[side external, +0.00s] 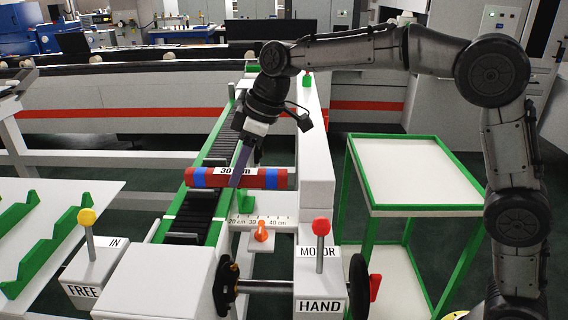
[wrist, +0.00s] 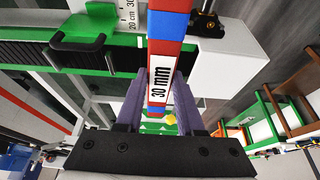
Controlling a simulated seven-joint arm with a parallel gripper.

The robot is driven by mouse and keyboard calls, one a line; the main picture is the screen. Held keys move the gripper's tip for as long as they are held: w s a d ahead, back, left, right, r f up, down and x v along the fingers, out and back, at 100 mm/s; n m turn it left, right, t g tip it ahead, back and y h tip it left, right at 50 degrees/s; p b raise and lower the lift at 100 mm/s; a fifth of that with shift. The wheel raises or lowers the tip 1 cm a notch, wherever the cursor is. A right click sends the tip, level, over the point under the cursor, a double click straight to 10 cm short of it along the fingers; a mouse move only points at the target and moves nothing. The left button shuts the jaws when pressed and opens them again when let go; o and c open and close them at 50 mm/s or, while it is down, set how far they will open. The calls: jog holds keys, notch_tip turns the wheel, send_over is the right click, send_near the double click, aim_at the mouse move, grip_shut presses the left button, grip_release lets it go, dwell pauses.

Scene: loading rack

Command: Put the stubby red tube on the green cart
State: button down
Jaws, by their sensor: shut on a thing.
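The red tube (side external: 265,179) has blue bands and a white label that reads "30 mm" in the wrist view (wrist: 161,78). It lies level across the black conveyor with its right end by the white block. I cannot tell whether it still touches a support. My gripper (side external: 238,177) points down with its purple fingers shut around the tube near its middle; in the wrist view the fingers (wrist: 155,108) stand on both sides of it. The green cart (side external: 400,175) stands at the right, with a bare white top and green rim.
The tall white block (side external: 315,150) stands between the conveyor (side external: 195,208) and the cart. A red-knobbed lever (side external: 321,228) and a handwheel (side external: 358,287) are in front. A yellow-knobbed lever (side external: 87,218) and green notched racks (side external: 45,240) are at left.

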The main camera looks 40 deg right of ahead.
jog(key=shift+d+r, duration=0.25)
jog(key=shift+r, duration=1.1)
jog(key=shift+d+r, duration=0.25)
jog(key=shift+r, duration=1.05)
jog(key=s+d+m+t+h, duration=0.2)
jog(key=d+m, duration=0.7)
jog(key=d, duration=1.9)
jog(key=s+d+m+g+h, duration=0.3)
jog(key=s+d+m, duration=0.6)
jog(key=s+d, duration=1.2)
jog(key=t+h, duration=0.1)
send_near(418, 179)
jog(key=shift+w+d+f, duration=0.2)
jog(key=shift+w+f, duration=0.35)
jog(key=shift+f, duration=0.15)
jog(key=shift+w+d+f, duration=0.15)
jog(key=shift+d+f, duration=0.05)
jog(key=shift+f, duration=0.1)
jog(key=shift+w+d+f, duration=0.1)
jog(key=shift+f, duration=1.55)
